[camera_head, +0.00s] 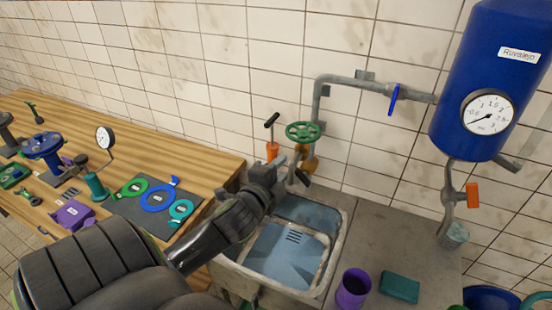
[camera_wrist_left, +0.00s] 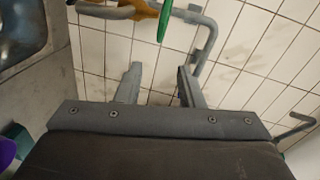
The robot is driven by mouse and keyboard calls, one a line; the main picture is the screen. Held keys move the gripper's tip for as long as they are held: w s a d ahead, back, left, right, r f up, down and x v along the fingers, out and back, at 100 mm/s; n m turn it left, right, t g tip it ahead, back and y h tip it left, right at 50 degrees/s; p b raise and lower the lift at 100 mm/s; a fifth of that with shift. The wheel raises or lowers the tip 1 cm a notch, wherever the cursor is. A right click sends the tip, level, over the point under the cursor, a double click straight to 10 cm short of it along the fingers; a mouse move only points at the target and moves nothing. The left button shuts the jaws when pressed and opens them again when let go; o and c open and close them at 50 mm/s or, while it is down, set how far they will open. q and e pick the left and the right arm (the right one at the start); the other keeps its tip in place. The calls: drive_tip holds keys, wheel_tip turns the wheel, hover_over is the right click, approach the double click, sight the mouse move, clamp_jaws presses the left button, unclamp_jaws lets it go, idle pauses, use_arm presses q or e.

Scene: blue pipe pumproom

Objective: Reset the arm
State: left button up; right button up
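My left arm comes in from the left in the head view and reaches over the sink. My left gripper (camera_head: 291,166) is above the sink's back left edge, near the green handwheel valve (camera_head: 304,131). In the left wrist view the two fingers of this gripper (camera_wrist_left: 158,82) stand apart with nothing between them, pointing at the tiled wall. A green wheel edge (camera_wrist_left: 165,20) and a yellow valve body (camera_wrist_left: 143,8) show beyond the fingertips. I cannot tell whether the gripper touches the valve or tap. My right gripper is not in view.
The sink (camera_head: 330,263) holds bluish water. A purple cup (camera_head: 353,288) and a teal block (camera_head: 399,287) stand on the counter to its right. A blue tank (camera_head: 492,80) with a gauge hangs at right. The wooden bench (camera_head: 215,160) at left carries several tools and rings.

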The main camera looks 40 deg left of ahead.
use_arm(q)
drive_tip(key=shift+w+f, duration=0.1)
drive_tip(key=shift+w, duration=0.2)
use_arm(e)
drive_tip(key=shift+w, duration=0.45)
use_arm(q)
drive_tip(key=shift+s, duration=0.1)
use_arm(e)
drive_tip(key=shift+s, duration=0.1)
